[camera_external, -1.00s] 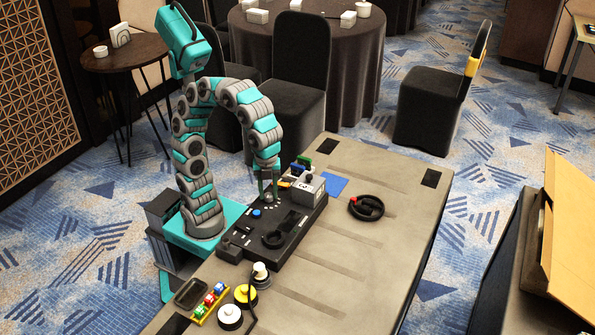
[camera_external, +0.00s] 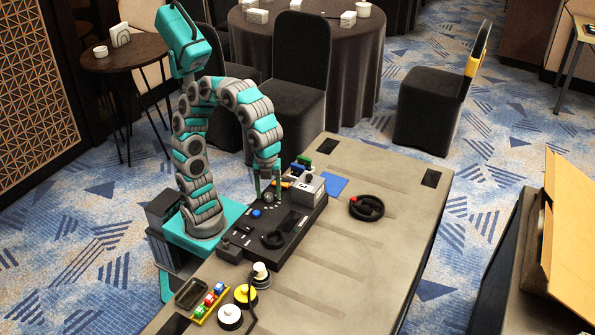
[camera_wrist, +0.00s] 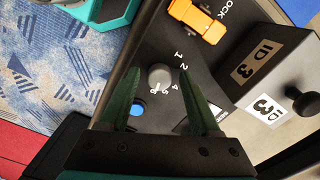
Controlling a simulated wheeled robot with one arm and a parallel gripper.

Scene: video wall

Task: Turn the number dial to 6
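The number dial is a small grey round knob (camera_wrist: 159,76) on the black control panel (camera_external: 250,240). White numbers curve around one side of it in the wrist view; 1, 2 and 4 are readable, and the others near the knob are less clear. I cannot tell which number the knob points to. My gripper (camera_wrist: 158,70) is open and empty, its two dark green fingers on either side of the knob with visible gaps. In the external view my gripper (camera_external: 267,188) points down over the far part of the panel.
A blue button (camera_wrist: 137,108) sits beside the dial. An orange latch (camera_wrist: 198,20) and a grey box marked ID 3 (camera_wrist: 262,62) with a black knob (camera_wrist: 302,100) stand close by. A black handwheel (camera_external: 366,207) lies on the table, whose right part is mostly clear.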

